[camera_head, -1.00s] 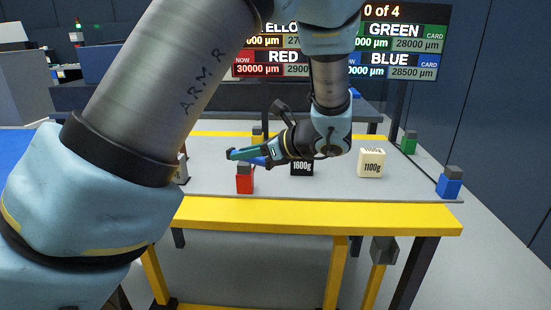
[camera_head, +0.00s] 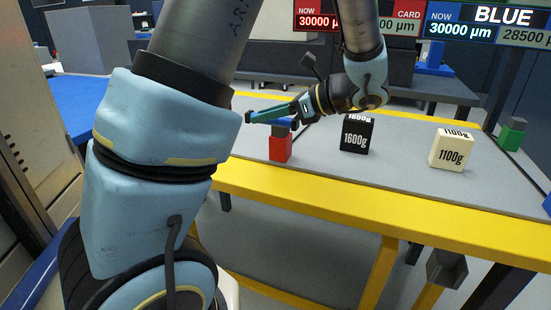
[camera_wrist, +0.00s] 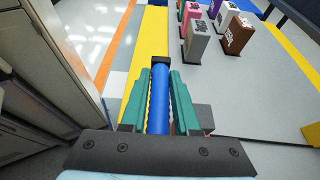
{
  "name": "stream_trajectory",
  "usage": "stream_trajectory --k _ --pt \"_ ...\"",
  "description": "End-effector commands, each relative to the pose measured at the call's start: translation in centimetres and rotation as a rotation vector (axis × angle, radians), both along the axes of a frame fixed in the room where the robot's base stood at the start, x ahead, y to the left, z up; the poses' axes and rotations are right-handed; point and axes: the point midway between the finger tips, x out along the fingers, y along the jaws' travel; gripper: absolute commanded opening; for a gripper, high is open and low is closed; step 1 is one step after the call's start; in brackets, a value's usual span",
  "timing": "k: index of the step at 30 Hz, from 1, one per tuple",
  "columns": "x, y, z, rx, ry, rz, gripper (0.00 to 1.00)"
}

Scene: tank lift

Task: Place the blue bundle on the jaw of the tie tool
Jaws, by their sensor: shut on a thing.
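The blue bundle (camera_wrist: 159,105) is a long blue roll lying lengthwise between the two teal fingers of my gripper (camera_wrist: 160,80) in the wrist view. My gripper is shut on it. In the head view my gripper (camera_head: 265,115) points left above the table, close to a red block (camera_head: 280,149); only a little of the blue bundle (camera_head: 287,123) shows beneath the fingers. I cannot make out the tie tool or its jaw in either view.
The grey table (camera_head: 400,166) has a yellow front edge. A black 1600g block (camera_head: 356,136) and a cream 1100g block (camera_head: 451,152) stand on it. Several coloured blocks stand at the upper right of the wrist view. A grey cabinet (camera_wrist: 40,75) is at its left.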

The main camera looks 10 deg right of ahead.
Motion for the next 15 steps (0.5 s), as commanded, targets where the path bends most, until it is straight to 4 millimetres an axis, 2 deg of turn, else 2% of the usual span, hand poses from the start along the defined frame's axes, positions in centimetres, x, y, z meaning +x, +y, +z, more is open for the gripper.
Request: stream_trajectory --k 3,7,10,15 --pt "0.0 0.1 -3.3 0.006 0.004 0.000 0.00" --pt "0.0 0.1 -6.2 0.004 0.003 -0.001 0.00" --pt "0.0 0.1 -7.8 0.003 0.002 0.000 0.00" --pt "0.0 0.0 -8.9 0.000 0.000 -0.001 0.00"
